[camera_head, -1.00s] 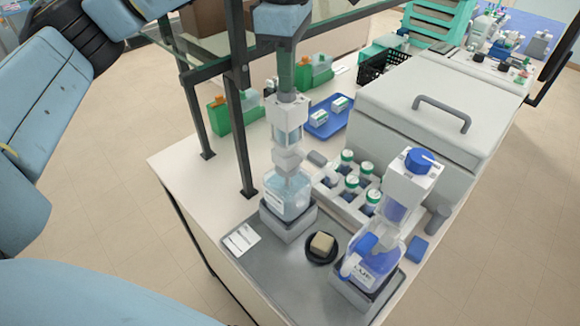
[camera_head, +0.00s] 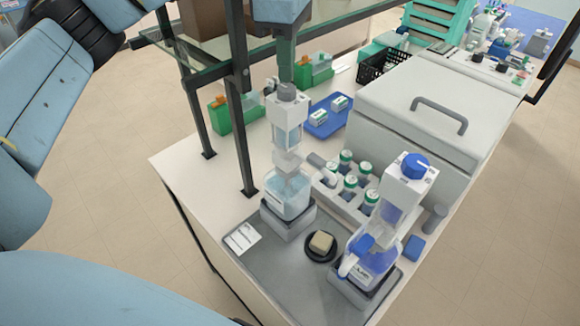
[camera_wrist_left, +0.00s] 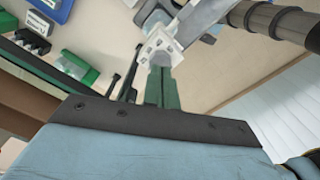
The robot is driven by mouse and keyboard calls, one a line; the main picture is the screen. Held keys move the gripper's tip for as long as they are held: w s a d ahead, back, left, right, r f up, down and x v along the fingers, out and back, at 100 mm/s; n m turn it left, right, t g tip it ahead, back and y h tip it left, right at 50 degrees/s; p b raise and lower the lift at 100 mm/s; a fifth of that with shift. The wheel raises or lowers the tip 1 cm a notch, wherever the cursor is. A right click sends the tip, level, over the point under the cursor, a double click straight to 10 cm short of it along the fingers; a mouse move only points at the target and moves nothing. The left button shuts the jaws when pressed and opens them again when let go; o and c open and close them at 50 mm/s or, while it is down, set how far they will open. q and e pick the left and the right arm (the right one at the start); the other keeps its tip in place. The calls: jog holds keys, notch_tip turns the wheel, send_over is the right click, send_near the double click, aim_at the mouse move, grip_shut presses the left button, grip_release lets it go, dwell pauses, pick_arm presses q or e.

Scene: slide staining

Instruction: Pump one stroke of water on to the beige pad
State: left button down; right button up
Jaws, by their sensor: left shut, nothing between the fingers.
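The beige pad (camera_head: 321,242) sits on a round black dish on the grey tray. Behind it to the left stands a clear bottle with pale liquid (camera_head: 288,196) and a tall white pump (camera_head: 287,125) with a grey knob on top. My left gripper (camera_head: 286,82) points down with shut dark green fingers, its tips right at the knob. I cannot tell whether they touch it. In the left wrist view the fingers (camera_wrist_left: 158,85) point at the white pump head (camera_wrist_left: 160,46). My right gripper is not in view.
A second pump bottle with a blue knob (camera_head: 414,165) stands right of the pad. Several green-capped bottles (camera_head: 347,168) stand in a rack behind. A glass shelf on dark posts (camera_head: 242,130) is close to my left arm. The grey tray (camera_head: 280,290) is bare at the front.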

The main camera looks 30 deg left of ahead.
pick_arm(q)
jog(key=shift+r, duration=0.15)
notch_tip(320, 180, up, 5)
jog(key=p, duration=0.3)
jog(key=shift+p, duration=0.3)
dwell(0.3)
